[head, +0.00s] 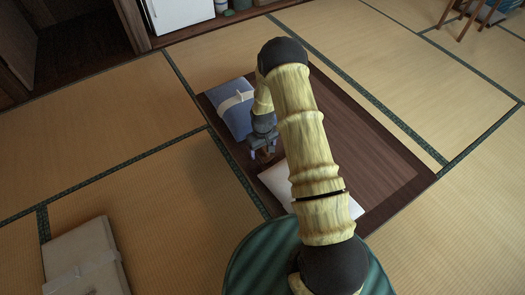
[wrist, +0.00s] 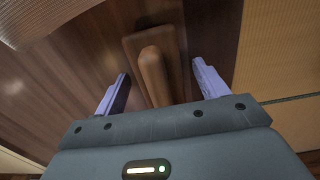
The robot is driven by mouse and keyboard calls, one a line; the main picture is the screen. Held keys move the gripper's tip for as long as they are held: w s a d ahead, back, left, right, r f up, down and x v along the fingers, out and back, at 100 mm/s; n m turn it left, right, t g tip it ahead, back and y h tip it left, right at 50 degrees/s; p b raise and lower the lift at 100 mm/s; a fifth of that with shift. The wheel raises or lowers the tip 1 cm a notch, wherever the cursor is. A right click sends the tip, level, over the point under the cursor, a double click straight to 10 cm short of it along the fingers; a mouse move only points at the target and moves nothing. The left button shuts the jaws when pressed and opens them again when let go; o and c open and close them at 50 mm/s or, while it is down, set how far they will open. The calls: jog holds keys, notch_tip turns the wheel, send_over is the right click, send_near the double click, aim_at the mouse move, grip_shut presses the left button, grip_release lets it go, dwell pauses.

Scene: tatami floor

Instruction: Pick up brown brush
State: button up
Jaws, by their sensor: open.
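The brown brush (wrist: 155,70) shows in the wrist view, with a rounded handle on a flat rectangular block, on a dark brown wooden surface. Its handle lies between the two purple fingers of my gripper (wrist: 161,72), which are spread apart with a gap on each side. The near end of the brush is hidden behind the gripper body. In the head view my gripper (head: 262,154) hangs over the left part of the dark wooden table (head: 375,160). I cannot make out the brush there.
A blue cushion with a white band (head: 231,108) lies just behind my gripper. A white cushion (head: 275,180) lies in front, partly behind my arm. Pale folded bedding (head: 85,262) lies at lower left.

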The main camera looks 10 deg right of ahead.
jog(key=c, duration=1.2)
notch_tip(320, 180, up, 10)
jog(key=p, duration=0.4)
jog(key=shift+o, duration=1.2)
jog(key=s+r+m, duration=0.3)
jog(key=s+r, duration=0.1)
jog(key=r, duration=0.4)
jog(key=shift+r+m, duration=0.2)
jog(key=shift+m, duration=0.1)
